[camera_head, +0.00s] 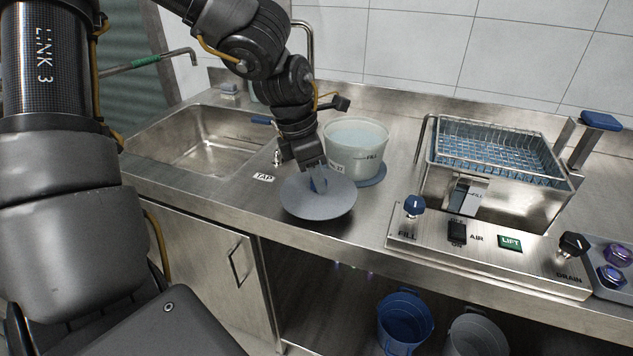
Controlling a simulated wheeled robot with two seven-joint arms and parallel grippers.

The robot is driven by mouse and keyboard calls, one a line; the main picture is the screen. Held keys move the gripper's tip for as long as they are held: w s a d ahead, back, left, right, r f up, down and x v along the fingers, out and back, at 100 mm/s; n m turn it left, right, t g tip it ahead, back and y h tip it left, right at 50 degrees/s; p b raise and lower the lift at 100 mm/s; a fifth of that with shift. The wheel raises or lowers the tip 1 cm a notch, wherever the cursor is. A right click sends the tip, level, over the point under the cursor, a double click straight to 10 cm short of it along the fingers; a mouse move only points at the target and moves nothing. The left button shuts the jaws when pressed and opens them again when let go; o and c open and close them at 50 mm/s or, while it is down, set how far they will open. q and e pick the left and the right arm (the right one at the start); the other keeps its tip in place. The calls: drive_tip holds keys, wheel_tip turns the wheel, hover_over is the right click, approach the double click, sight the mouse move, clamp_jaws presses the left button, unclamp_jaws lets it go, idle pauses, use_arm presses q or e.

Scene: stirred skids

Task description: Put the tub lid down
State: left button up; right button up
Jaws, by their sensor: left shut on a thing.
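The tub lid (325,201) is a round grey disc with a blue grip in its middle. My left gripper (317,178) comes down from above and is shut on the lid's blue grip. The lid looks level and at or just above the steel counter; I cannot tell if it touches. The white tub (356,150) stands open just behind and to the right, with pale liquid inside. It sits on a blue round mat (373,178). My right gripper is not in view.
A sink (205,145) with a TAP label (264,177) lies to the left. A steel bath with a wire basket (497,150) and a control panel (480,250) stands to the right. A blue bucket (405,318) is on the shelf below. Bare counter (385,205) lies right of the lid.

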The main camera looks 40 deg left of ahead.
use_arm(q)
drive_tip(key=shift+f, duration=1.05)
drive_tip(key=o, duration=1)
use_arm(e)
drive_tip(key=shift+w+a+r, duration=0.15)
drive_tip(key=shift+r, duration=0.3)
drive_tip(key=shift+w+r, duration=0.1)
